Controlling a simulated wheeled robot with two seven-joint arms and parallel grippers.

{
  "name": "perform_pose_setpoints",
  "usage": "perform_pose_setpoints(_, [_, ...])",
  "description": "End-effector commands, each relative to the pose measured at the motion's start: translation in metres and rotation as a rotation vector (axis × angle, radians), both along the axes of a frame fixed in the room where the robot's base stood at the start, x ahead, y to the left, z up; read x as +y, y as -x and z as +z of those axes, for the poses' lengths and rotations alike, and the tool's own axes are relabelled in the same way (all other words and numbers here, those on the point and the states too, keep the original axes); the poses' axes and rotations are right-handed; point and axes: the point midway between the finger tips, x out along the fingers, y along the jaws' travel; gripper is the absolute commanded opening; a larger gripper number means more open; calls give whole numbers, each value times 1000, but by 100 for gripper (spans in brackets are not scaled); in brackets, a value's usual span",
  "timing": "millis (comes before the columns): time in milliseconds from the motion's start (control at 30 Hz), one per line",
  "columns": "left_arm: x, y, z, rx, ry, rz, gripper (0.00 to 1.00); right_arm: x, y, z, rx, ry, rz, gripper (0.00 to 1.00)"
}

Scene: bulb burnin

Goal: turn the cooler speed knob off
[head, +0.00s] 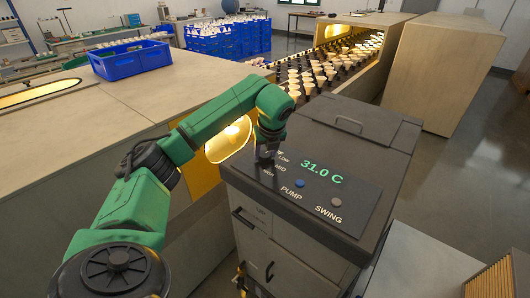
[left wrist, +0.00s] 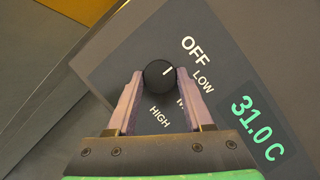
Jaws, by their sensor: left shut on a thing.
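The cooler speed knob (left wrist: 157,77) is a round black dial with a white mark, on the dark sloping panel of the cooler (head: 330,205). Its mark points up and right in the left wrist view, roughly toward the OFF label (left wrist: 197,47). LOW and HIGH are printed around it, and the label between them is partly covered. My left gripper (head: 266,160) is shut on the knob, one finger on each side. In the head view the gripper hides the knob and some of the labels. The panel display (head: 322,173) reads 31.0 C.
A blue PUMP button (head: 299,184) and a grey SWING button (head: 336,201) sit near the display. Racks of bulbs (head: 325,75) and a blue crate (head: 130,60) stand farther back.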

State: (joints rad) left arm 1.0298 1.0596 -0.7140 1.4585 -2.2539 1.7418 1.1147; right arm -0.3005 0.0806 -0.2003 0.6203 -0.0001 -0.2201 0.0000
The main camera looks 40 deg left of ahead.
Motion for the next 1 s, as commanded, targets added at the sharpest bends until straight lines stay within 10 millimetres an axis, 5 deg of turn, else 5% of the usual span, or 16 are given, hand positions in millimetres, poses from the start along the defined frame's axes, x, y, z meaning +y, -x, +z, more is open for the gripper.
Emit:
perform_pose_setpoints(600, [0, -1, 2, -5, 0, 48, 0, 1, 0, 1, -1, -1, -1, 50])
perform_pose_setpoints(633, [0, -1, 2, -5, 0, 48, 59, 1, 0, 1, -1, -1, -1, 50])
perform_pose_setpoints(700, [0, -1, 2, -4, 0, 48, 82, 1, 0, 1, -1, -1, -1, 50])
perform_pose_setpoints(1000, [0, -1, 1, -1, 0, 46, 82, 1, 0, 0, -1, -1, -1, 50])
